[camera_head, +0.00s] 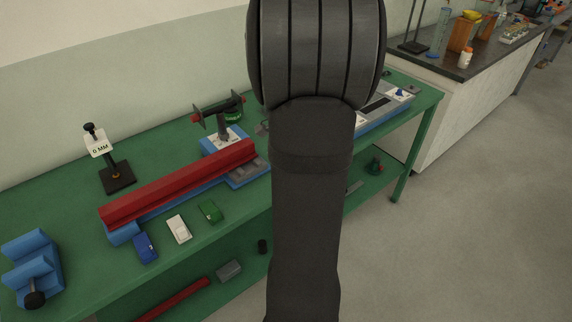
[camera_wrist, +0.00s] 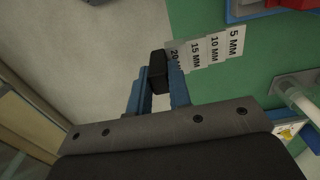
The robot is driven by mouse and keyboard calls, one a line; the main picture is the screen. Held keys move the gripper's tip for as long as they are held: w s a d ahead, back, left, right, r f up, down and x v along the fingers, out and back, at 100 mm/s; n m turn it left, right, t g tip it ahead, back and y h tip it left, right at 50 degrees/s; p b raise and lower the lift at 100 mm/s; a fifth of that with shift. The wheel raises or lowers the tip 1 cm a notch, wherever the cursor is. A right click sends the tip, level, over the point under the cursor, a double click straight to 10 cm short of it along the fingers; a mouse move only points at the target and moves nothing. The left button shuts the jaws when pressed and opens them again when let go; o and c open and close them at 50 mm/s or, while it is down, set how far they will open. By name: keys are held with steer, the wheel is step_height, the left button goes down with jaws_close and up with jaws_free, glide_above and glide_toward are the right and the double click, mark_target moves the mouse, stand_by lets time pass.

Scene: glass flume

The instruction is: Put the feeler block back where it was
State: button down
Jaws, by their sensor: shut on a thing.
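In the wrist view my gripper (camera_wrist: 160,80) is shut on a small black block (camera_wrist: 157,68), held between two blue fingers. The block shows against the pale floor, close beside the green table's edge. The 20 MM label is partly covered by the right finger. In the head view my arm hides the gripper and the block.
In the head view the green bench (camera_head: 70,215) carries a long red bar (camera_head: 180,183) on a blue base. Blue (camera_head: 145,248), white (camera_head: 179,229) and green (camera_head: 210,211) pieces lie in front of it. A black stand (camera_head: 117,178) has a "0 MM" card (camera_head: 98,144).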

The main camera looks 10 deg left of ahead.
steer(key=w+d+r, duration=0.1)
steer(key=w+d, duration=0.3)
steer(key=d, duration=0.8)
steer(key=w+a+f, duration=0.1)
steer(key=a+f, duration=0.1)
steer(key=a, duration=0.1)
steer(key=w+a+f, duration=0.2)
steer(key=a, duration=0.1)
steer(key=w+a+f, duration=0.2)
steer(key=a, duration=0.1)
steer(key=shift+w+a+f, duration=0.25)
steer(key=shift+f, duration=0.15)
steer(key=shift+a+f, duration=0.1)
steer(key=shift+f, duration=1.9)
steer(key=shift+f, duration=0.2)
steer(key=c, duration=1.3)
jaws_free()
